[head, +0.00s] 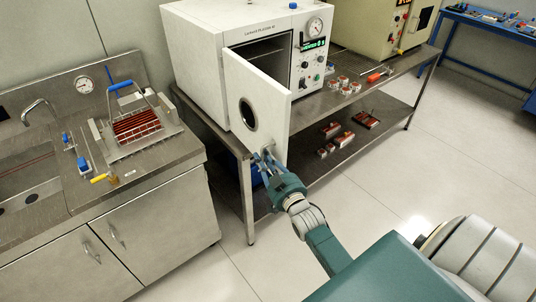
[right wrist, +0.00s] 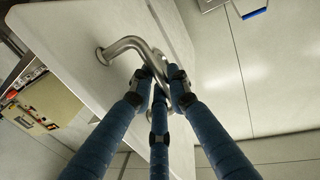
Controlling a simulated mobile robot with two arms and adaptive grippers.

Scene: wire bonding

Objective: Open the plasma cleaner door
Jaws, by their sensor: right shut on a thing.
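The plasma cleaner (head: 240,40) is a white box on a steel bench, with a gauge and a green display on its right side. Its door (head: 258,95), with a round dark window, stands ajar, swung out toward me, and the dark chamber shows behind it. My right gripper (head: 265,158) is at the lower part of the door. In the right wrist view its blue fingers (right wrist: 160,80) are closed around the bent metal door handle (right wrist: 125,45). The door panel (right wrist: 75,30) fills the upper left there. My left gripper is not in view.
A steel sink counter (head: 110,190) with a rack of red slides (head: 136,125) stands at the left. Small red-and-white parts (head: 345,85) lie on the bench (head: 375,88) right of the cleaner, and more sit on its lower shelf. The floor in front is clear.

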